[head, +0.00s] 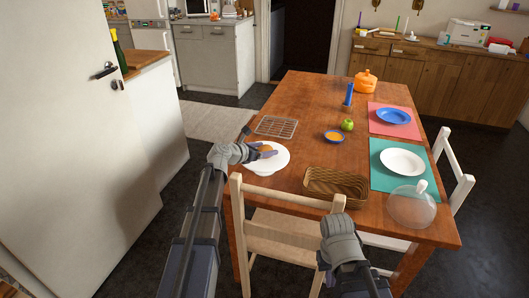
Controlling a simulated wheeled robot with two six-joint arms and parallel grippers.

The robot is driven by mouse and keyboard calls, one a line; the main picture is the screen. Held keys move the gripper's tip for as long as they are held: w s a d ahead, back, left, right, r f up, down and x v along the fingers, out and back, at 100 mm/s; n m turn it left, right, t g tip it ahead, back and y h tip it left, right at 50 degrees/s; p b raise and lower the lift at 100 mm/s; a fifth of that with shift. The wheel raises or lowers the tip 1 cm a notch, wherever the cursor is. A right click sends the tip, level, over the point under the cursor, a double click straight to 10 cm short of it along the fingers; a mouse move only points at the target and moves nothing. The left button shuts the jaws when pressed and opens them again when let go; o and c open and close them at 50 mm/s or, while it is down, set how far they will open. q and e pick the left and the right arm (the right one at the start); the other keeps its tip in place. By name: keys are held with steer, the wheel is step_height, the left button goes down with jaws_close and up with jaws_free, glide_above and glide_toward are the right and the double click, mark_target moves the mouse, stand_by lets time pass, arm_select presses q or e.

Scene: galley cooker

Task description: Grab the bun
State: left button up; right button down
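A small brown-orange bun (265,148) sits on a white plate (278,162) at the left edge of the wooden table. My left gripper (266,153) is over the plate, right at the bun, and partly covers it. The fingers are too small to tell whether they are open or closed on the bun. My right gripper (338,226) is low in front of the table, near a chair and well away from the bun. Its fingertips are not clear.
A wooden chair (285,229) stands at the near side, between my arms.

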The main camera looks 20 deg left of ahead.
mark_target(264, 146)
arm_select(q)
steer(key=c, duration=0.8)
steer(key=shift+r, duration=0.15)
step_height(264, 146, up, 10)
steer(key=p, duration=1)
